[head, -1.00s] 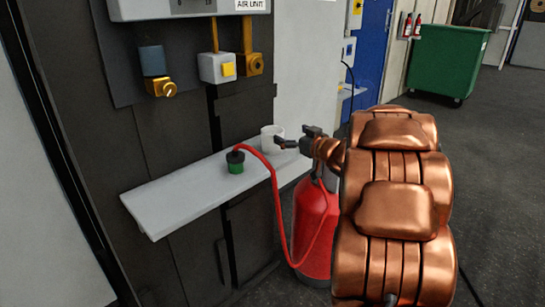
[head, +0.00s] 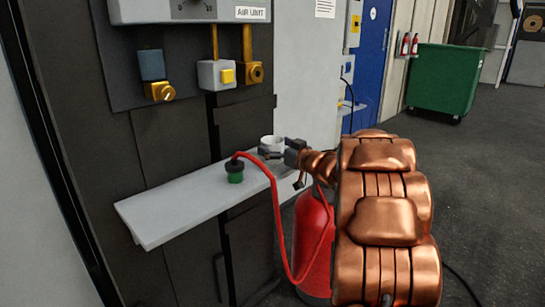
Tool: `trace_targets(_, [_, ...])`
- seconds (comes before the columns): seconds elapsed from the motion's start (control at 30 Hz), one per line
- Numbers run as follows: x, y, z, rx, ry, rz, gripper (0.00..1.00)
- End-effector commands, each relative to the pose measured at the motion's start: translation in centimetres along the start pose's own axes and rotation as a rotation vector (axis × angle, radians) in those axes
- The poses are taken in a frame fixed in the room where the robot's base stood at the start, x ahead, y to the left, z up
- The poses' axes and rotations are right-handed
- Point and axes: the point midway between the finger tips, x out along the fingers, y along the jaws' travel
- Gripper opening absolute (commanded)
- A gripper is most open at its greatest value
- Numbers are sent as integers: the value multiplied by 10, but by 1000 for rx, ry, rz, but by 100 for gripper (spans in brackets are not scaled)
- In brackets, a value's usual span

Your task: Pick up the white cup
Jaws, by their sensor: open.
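The white cup (head: 272,142) stands upright at the far right end of the grey shelf (head: 185,205). Its lower part is hidden behind my gripper. My gripper (head: 270,153) reaches in from the right at the cup, with one dark finger across the cup's near side. The jaws are open. Whether the fingers touch the cup cannot be told, and the far finger is not clear to see.
A green and black cylinder (head: 235,171) stands on the shelf left of the cup. A red hose (head: 273,190) arches from it to a red tank (head: 313,240) below the shelf. A wall box with a yellow button (head: 227,76) is above.

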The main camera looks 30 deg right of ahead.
Motion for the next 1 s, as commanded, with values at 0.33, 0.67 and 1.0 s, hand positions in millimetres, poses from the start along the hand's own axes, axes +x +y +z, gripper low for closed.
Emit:
trace_targets(0.33, [9,0,0,2,0,0,100])
trace_targets(0.67, [9,0,0,1,-1,0,69])
trace_targets(1.0, [9,0,0,2,-1,0,39])
